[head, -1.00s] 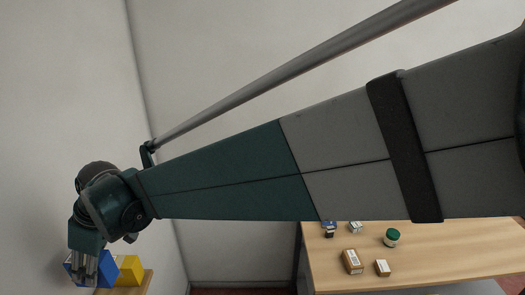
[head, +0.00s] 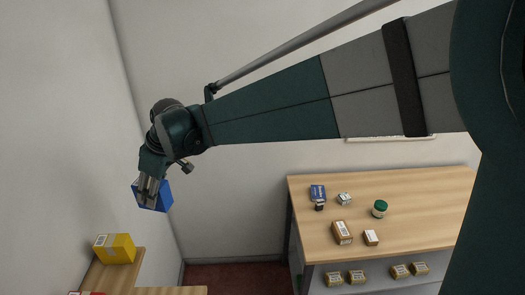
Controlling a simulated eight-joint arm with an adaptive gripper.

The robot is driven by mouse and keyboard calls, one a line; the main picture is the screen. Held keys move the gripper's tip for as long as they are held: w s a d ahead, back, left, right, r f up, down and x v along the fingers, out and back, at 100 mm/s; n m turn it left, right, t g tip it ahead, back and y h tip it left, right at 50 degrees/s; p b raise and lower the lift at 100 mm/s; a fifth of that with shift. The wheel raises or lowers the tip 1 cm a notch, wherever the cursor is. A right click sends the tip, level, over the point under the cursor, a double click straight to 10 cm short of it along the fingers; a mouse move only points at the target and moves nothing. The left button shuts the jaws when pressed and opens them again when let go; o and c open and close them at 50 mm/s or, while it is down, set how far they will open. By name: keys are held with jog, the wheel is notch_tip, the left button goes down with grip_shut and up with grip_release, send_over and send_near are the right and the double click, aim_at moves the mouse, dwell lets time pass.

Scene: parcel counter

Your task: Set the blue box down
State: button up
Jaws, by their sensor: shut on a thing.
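The blue box (head: 163,198) is held at my gripper (head: 149,193), in the left part of the head view. My gripper points down and is shut on the box, its fingers covering part of the near face. The box hangs in the air in front of the pale wall, above and to the right of a yellow box. Nothing visible touches it from below.
The yellow box (head: 115,248) stands on a wooden surface (head: 126,272) at lower left, with a red thing (head: 86,293) cut off by the bottom edge. A wooden counter (head: 420,215) at right bears several small boxes and a green-lidded jar (head: 380,208). More boxes sit on a shelf below.

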jog(key=w+d+m+t+b, duration=0.1)
jog(key=w+d+m, duration=0.1)
jog(key=w+d, duration=0.6)
jog(key=w+d+m, duration=0.1)
jog(key=w+d, duration=0.4)
jog(key=d, duration=0.7)
jog(key=w+d+m+t+b, duration=0.1)
jog(key=w+d+m, duration=0.1)
jog(key=w+d, duration=0.6)
jog(key=w+d+m+h+b, duration=0.1)
jog(key=w+d+m+h, duration=0.2)
jog(key=d, duration=3.3)
jog(key=s+d+m+h+b, duration=0.15)
jog(key=s+d, duration=0.45)
jog(key=d, duration=0.9)
jog(key=s+d+m+t, duration=0.1)
jog(key=s+d+m, duration=0.3)
jog(key=d, duration=1.1)
jog(key=s+d+m+b, duration=0.1)
jog(key=s+d, duration=0.6)
jog(key=d, duration=0.8)
notch_tip(320, 180, down, 23)
jog(key=shift+s+d+r, duration=0.15)
jog(key=shift+d, duration=0.15)
